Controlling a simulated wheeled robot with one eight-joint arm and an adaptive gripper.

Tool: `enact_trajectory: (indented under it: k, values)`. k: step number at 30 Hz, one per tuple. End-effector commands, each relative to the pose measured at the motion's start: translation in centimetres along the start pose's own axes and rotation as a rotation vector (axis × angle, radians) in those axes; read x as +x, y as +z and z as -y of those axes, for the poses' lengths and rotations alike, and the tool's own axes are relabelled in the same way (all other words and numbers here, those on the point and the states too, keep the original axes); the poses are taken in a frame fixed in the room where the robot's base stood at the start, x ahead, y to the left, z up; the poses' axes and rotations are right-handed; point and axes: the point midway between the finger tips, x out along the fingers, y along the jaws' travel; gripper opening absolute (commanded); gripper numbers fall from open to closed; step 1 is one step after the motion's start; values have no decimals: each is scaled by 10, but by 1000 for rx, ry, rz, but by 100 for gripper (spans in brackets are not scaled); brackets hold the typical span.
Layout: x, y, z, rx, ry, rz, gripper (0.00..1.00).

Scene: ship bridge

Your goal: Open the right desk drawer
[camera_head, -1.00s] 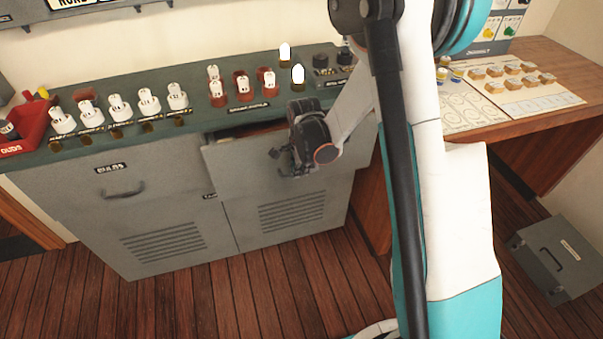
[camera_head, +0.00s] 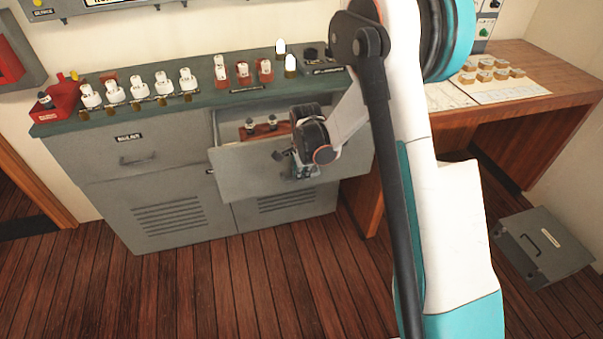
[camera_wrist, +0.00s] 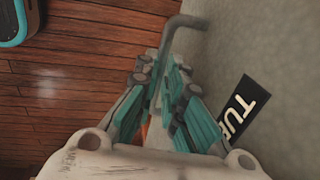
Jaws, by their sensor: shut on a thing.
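The right desk drawer (camera_head: 245,174) is the grey one on the right of the grey desk, and it stands part-way open. A wooden insert with small dark-topped items (camera_head: 262,127) shows inside it; the rest of the inside is hidden by my arm. My gripper (camera_head: 292,165) is at the drawer's front. In the wrist view my gripper (camera_wrist: 160,105) has its teal-padded fingers around the grey bar handle (camera_wrist: 183,24), shut on it.
The left drawer (camera_head: 130,145) is shut. White bulbs (camera_head: 140,88) stand in rows on the green desk top. A red bin (camera_head: 62,100) sits at its left end. A wooden table (camera_head: 510,95) is at right, with a grey case (camera_head: 542,248) on the floor. The floor before the desk is clear.

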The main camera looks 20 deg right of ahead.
Motion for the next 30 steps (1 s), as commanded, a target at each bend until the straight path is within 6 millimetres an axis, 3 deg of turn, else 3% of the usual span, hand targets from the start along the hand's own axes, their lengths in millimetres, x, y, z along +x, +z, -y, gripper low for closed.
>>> enact_trajectory:
  k: [17,18,20,30]
  values:
    - [0,0,0,0,0,0,0]
    - [0,0,0,0,0,0,18]
    - [0,0,0,0,0,0,30]
    - [-1,0,0,0,0,0,30]
